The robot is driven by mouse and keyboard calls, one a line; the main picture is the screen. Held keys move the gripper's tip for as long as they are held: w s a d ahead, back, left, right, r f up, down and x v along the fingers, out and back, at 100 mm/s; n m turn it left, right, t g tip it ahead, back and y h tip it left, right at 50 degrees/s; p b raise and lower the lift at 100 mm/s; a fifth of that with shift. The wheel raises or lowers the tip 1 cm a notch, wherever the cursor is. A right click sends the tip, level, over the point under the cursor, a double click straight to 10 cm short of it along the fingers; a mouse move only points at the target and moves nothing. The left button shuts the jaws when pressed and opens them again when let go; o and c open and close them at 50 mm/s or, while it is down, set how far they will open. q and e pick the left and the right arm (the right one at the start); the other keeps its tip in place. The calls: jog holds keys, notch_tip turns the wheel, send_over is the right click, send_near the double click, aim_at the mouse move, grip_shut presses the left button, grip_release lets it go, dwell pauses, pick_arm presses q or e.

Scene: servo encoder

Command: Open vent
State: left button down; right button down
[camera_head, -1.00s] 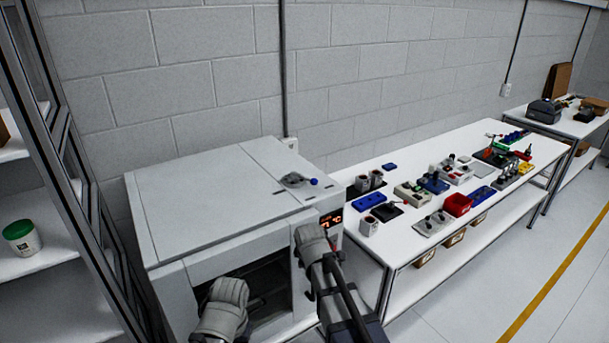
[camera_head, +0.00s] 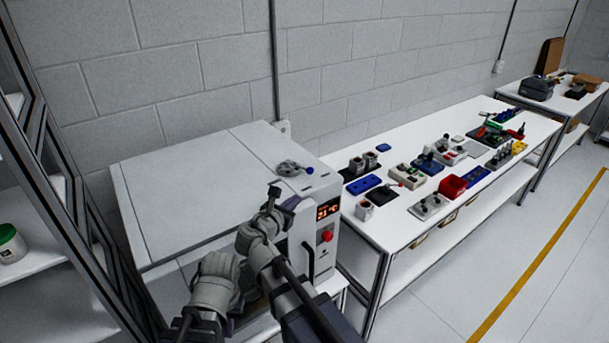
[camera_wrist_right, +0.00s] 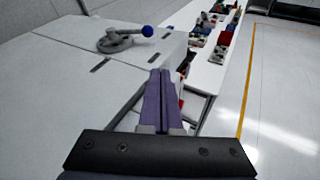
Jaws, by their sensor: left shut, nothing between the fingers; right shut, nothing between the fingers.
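The vent (camera_head: 292,168) is a grey round fitting with a lever ending in a blue knob, on top of the white oven-like cabinet (camera_head: 180,190). In the right wrist view the vent (camera_wrist_right: 118,40) lies beyond the fingers, to the left, with its blue knob pointing right. My right gripper (camera_head: 274,196) is raised over the front right top edge of the cabinet, short of the vent and apart from it. Its purple fingers (camera_wrist_right: 160,98) are shut and empty. My left gripper (camera_head: 215,275) is in front of the cabinet, shut, its fingertips hard to see.
The cabinet front has a lit red display (camera_head: 328,212), a red button (camera_head: 327,236) and a dark handle. A white workbench (camera_head: 400,235) with many small parts stands to the right. A dark-framed shelf (camera_head: 75,200) stands at the left. Air above the cabinet is free.

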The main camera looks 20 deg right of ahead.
jog(key=shift+w+a+r+n+t, duration=0.15)
jog(key=shift+a+r+n+t, duration=0.2)
jog(key=shift+r+n, duration=0.25)
jog(key=shift+w+a+r+n+t, duration=0.15)
jog(key=shift+a+r+n+t, duration=0.1)
jog(key=shift+a+r+n, duration=0.3)
jog(key=b, duration=0.3)
send_near(312, 182)
jog(key=w+d, duration=0.1)
jog(key=w, duration=0.1)
jog(key=w+r, duration=0.1)
jog(key=w, duration=0.1)
jog(key=w+d+r, duration=0.1)
jog(key=w, duration=0.1)
jog(key=shift+w+d+r, duration=0.1)
jog(key=shift+d, duration=0.25)
jog(key=shift+w+d, duration=0.3)
jog(key=shift+w+d, duration=0.3)
jog(key=shift+d, duration=0.35)
jog(key=shift+w+d, duration=0.3)
jog(key=shift+d, duration=0.3)
